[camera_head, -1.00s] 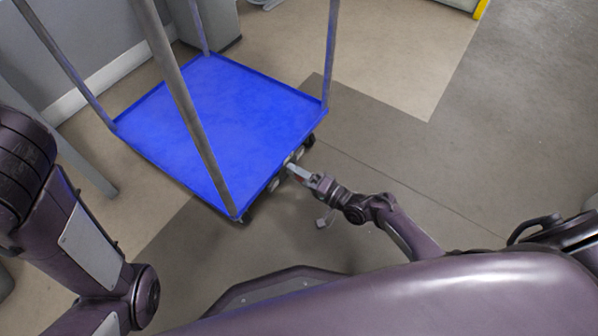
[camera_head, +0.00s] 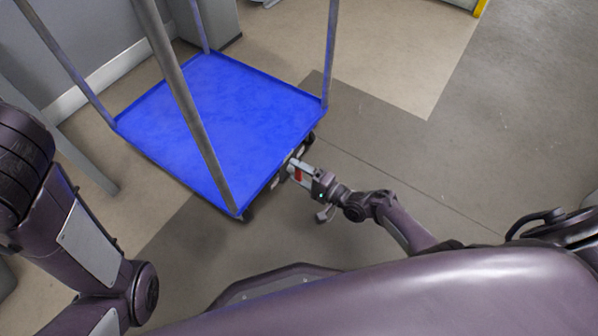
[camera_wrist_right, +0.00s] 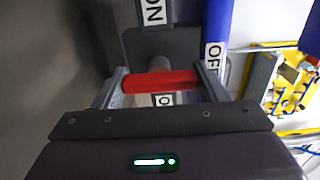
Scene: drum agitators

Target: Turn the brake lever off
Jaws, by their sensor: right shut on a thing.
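The brake lever is a red bar (camera_wrist_right: 160,81) in the right wrist view, lying crosswise between the two fingers of my right gripper (camera_wrist_right: 163,76). The fingers are shut on its two ends. In the head view, the red lever (camera_head: 298,174) shows as a small patch at my right gripper (camera_head: 298,167), by the cart's near right edge. A dark plate (camera_wrist_right: 160,45) lies behind the lever. An ON label (camera_wrist_right: 153,12) is above it and an OFF label (camera_wrist_right: 213,56) is to its right. My left gripper is out of view; only its arm shows.
The blue cart deck (camera_head: 225,125) has grey upright posts (camera_head: 185,100) at its corners. A grey cabinet (camera_head: 213,22) and wall stand behind it. The floor (camera_head: 480,130) to the right of the cart is clear.

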